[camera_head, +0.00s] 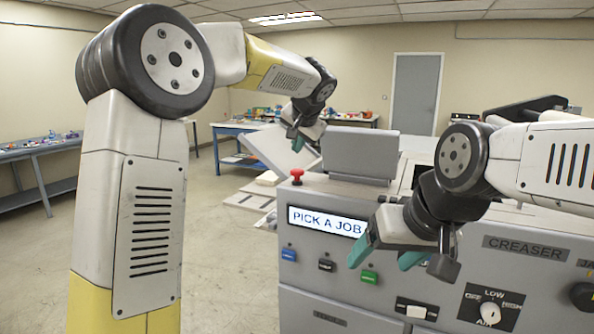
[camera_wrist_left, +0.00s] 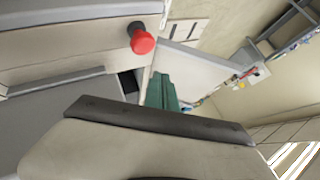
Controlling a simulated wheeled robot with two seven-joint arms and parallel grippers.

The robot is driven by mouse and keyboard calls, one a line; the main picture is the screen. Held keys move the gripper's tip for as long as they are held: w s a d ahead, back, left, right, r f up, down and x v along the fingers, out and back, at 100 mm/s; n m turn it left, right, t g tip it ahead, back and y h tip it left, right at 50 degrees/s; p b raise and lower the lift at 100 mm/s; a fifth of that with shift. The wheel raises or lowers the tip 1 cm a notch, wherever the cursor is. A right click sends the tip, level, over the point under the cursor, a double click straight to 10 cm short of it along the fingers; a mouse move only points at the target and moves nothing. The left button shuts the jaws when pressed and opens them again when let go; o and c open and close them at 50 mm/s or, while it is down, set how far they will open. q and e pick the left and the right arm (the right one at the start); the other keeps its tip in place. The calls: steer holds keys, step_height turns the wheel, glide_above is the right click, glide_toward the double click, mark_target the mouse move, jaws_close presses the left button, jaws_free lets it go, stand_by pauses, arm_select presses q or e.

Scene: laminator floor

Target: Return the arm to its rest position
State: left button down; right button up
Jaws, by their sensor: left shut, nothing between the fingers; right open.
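My left arm rises at the left of the head view and reaches across to the machine. Its gripper (camera_head: 296,138) is shut and empty, raised beside the machine's upper left end, near a slanted pale panel (camera_head: 268,150). In the left wrist view the teal fingers (camera_wrist_left: 163,92) show together, with the panel (camera_wrist_left: 195,68) beyond them. My right gripper (camera_head: 386,256) is open and empty, with teal fingertips apart in front of the machine's front panel. Whether it touches the panel I cannot tell.
The grey machine (camera_head: 330,310) has a lit "PICK A JOB" display (camera_head: 327,221), a red knob (camera_head: 297,176), several coloured buttons and a LOW/HIGH dial (camera_head: 490,313). Worktables (camera_head: 40,150) (camera_head: 232,127) stand at the left and back. The floor left of the machine is open.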

arm_select(q)
steer(key=shift+r, duration=0.75)
steer(key=s+a+n+g, duration=0.1)
steer(key=s+a, duration=0.7)
steer(key=s, duration=0.3)
steer(key=s+a+f+n+h, duration=0.1)
steer(key=s+f, duration=0.3)
steer(key=s, duration=0.4)
steer(key=s+a+f+n+g+h, duration=0.1)
steer(key=s+a+f+n, duration=0.1)
steer(key=s, duration=0.6)
steer(key=s+a+f+n+h, duration=0.1)
steer(key=s+a+f+n, duration=0.1)
steer(key=s+f, duration=0.3)
steer(key=s+a, duration=0.1)
steer(key=s, duration=0.3)
steer(key=shift+a+f+g+h, duration=0.25)
steer(key=shift+f+g+h, duration=0.05)
steer(key=shift+f+g, duration=0.1)
